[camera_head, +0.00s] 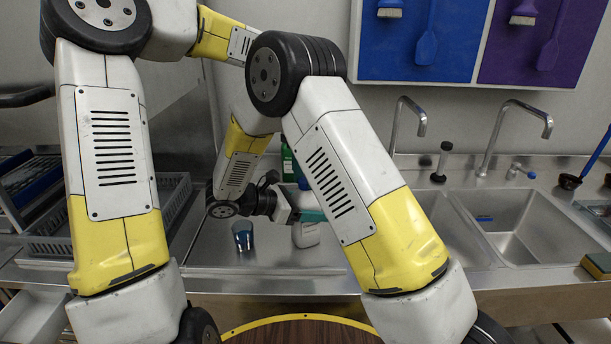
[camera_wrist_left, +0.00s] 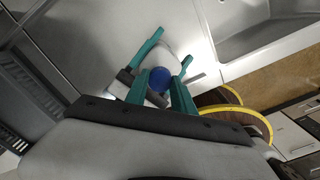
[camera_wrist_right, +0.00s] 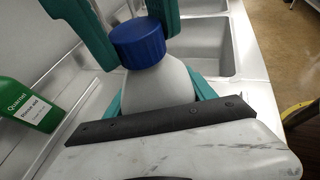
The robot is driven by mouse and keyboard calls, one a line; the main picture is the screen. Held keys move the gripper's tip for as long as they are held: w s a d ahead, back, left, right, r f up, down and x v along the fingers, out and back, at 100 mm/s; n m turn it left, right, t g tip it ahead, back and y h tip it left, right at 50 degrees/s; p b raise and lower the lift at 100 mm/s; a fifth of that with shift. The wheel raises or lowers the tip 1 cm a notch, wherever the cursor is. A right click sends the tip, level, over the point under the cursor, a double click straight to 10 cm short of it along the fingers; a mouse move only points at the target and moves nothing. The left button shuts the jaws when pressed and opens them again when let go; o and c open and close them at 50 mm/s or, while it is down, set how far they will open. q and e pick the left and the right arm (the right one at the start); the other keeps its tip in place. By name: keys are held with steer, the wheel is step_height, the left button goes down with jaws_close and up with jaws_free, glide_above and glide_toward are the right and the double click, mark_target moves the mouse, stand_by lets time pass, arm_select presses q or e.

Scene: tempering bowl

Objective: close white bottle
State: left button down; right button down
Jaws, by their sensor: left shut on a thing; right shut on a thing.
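The white bottle (camera_wrist_right: 160,88) has a blue cap (camera_wrist_right: 138,43) at its top, and the cap seems to touch the neck. In the right wrist view my right gripper (camera_wrist_right: 158,98) is shut around the bottle body with its teal fingers. My left gripper (camera_wrist_left: 163,86) is shut on the blue cap (camera_wrist_left: 160,77), one teal finger on each side. The white bottle (camera_wrist_left: 172,52) shows behind the cap in the left wrist view. In the head view my own arm links hide much of both hands and the bottle. The cap's thread is hidden.
A green bottle (camera_wrist_right: 30,108) stands near the wall behind. A dark blue cup (camera_head: 243,236) stands on the steel counter. A grey rack (camera_head: 95,232) is at the left. Sink basins (camera_head: 520,228) and tall taps are at the right. A round wooden table (camera_head: 300,332) is in front.

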arm_select(q)
steer(key=c, duration=1.1)
jaws_free()
steer(key=shift+o, duration=0.2)
steer(key=shift+r, duration=2.3)
steer(key=shift+c, duration=0.2)
